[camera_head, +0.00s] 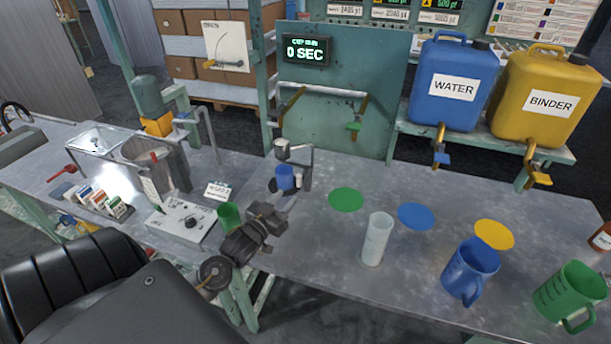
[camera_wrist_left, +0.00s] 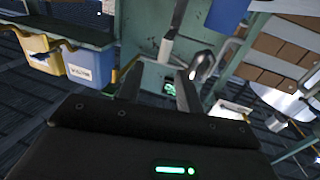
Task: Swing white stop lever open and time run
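A metal flow cup (camera_head: 283,150) on a small stand is at mid-table in the head view, with a blue cup (camera_head: 286,178) under it. The timer display (camera_head: 306,50) on the green panel reads 0 SEC. My left gripper (camera_head: 278,207) is just in front of the stand, apart from the blue cup. In the left wrist view its two fingers (camera_wrist_left: 160,75) are apart with nothing held. A small pale bar (camera_wrist_left: 166,48), perhaps the white stop lever, shows beyond the fingertips, beside a shiny metal part (camera_wrist_left: 203,66). I cannot make out the lever in the head view. My right gripper is not in view.
A green cup (camera_head: 229,214) and a control box (camera_head: 184,225) are left of my gripper. A clear beaker (camera_head: 377,239), a blue jug (camera_head: 470,270) and a green jug (camera_head: 570,294) stand to the right. WATER (camera_head: 454,84) and BINDER (camera_head: 548,96) containers stand behind.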

